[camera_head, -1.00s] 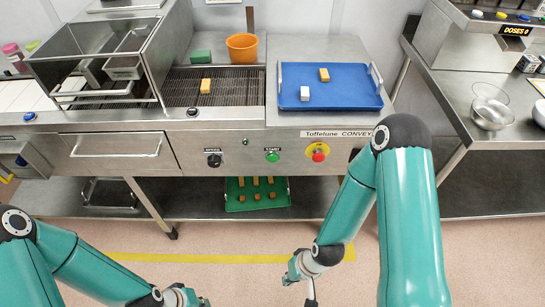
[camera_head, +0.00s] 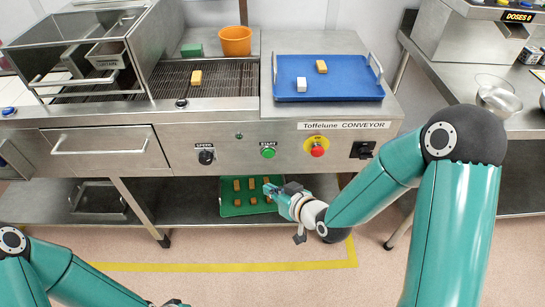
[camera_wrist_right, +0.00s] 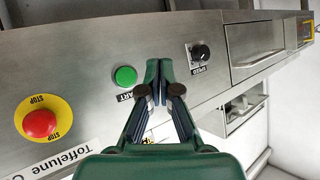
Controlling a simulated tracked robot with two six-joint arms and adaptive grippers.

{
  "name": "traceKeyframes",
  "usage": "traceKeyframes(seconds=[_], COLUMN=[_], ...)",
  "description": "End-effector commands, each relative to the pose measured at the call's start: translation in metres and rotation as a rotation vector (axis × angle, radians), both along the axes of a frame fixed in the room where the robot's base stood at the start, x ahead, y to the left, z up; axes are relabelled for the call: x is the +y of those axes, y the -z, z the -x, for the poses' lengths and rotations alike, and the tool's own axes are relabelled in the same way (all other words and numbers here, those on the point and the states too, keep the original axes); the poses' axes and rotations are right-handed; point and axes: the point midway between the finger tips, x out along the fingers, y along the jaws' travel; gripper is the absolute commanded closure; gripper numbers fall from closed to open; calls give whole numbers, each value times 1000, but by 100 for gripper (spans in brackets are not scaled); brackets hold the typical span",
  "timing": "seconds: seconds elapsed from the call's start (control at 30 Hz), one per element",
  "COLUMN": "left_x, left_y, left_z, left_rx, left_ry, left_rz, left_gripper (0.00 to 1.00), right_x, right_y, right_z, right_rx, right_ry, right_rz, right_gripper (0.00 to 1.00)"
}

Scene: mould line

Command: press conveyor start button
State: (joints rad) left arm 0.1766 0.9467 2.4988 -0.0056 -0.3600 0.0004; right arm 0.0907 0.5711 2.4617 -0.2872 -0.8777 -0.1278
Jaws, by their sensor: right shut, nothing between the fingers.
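The green start button (camera_head: 268,151) is on the steel front panel of the conveyor (camera_head: 230,135), under a START label. It also shows in the right wrist view (camera_wrist_right: 125,76), left of the fingertips. My right gripper (camera_head: 268,186) is shut and empty, just below the start button in the head view. In the right wrist view its closed fingers (camera_wrist_right: 158,68) point toward the panel, between the start button and the black speed knob (camera_wrist_right: 200,52). I cannot tell the exact gap to the panel. Only a scrap of my left gripper (camera_head: 175,303) shows at the bottom edge.
A red stop button (camera_head: 317,150) on a yellow disc is right of the start button, with a black switch (camera_head: 363,150) beyond. A green tray (camera_head: 231,209) with several pieces sits on the lower shelf. A blue tray (camera_head: 330,95) holds two blocks on top.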

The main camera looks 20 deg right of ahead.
Motion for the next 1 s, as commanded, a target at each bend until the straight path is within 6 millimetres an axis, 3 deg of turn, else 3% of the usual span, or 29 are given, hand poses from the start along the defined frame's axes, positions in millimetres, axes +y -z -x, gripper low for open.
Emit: traceKeyframes(seconds=[0.37,0.77,1.0], left_x=[0,0,0], left_y=[-6,-27,-21], left_z=[0,0,0], left_rx=[0,0,0], left_ry=[0,0,0], left_rz=[0,0,0], left_gripper=[100,100,100], right_x=[-4,-18,-24], right_y=[-1,-1,2], right_z=[-9,-57,-78], right_rx=[5,5,6], right_ry=[4,4,4], right_rz=[-2,-1,-2], right_gripper=[100,100,100])
